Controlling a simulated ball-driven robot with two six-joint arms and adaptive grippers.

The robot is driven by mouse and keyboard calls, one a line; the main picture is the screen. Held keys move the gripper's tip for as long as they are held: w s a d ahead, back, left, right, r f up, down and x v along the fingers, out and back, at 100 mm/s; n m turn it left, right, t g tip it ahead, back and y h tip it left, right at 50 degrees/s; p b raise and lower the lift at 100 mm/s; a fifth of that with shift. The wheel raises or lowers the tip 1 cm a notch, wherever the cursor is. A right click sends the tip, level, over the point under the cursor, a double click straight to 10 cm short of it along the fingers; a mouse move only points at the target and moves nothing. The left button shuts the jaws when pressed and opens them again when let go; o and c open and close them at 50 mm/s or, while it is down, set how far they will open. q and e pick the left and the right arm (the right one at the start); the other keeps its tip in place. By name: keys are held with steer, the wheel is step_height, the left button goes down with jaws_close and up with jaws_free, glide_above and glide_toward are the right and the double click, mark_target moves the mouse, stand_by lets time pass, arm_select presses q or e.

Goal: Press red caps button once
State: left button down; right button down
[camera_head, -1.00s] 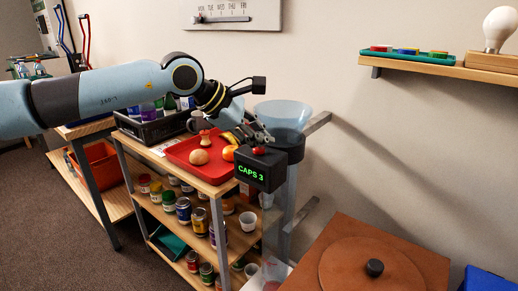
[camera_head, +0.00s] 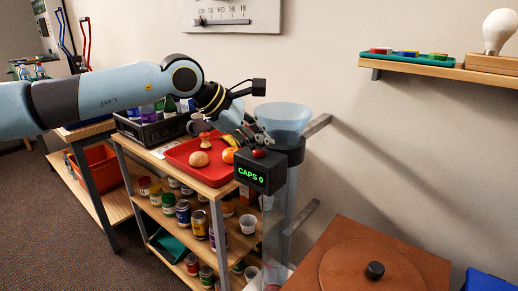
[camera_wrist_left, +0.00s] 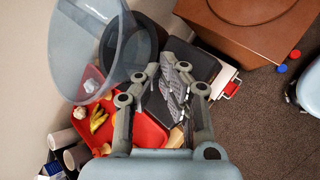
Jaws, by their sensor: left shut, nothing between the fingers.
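The red caps button (camera_head: 258,154) sits on top of a black box whose green display (camera_head: 250,175) reads "CAPS 0". The box is fixed beside a clear funnel (camera_head: 283,113) on a tall clear tube (camera_head: 273,225). My left gripper (camera_head: 262,139) is shut and empty just above and behind the button. I cannot tell whether its tips touch it. In the left wrist view the shut fingers (camera_wrist_left: 171,84) are over the black box (camera_wrist_left: 198,62) and hide the button; the funnel (camera_wrist_left: 88,45) is beside them. My right gripper is out of view.
A red tray (camera_head: 184,151) with food stands on the shelf unit left of the box. A brown cabinet (camera_head: 330,240) with a round lid is at the lower right.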

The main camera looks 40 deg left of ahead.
arm_select(q)
steer(key=shift+r, duration=0.6)
steer(key=shift+r+p, duration=0.15)
steer(key=shift+p, duration=0.2)
steer(key=shift+r+p, duration=1.55)
steer(key=shift+r, duration=0.85)
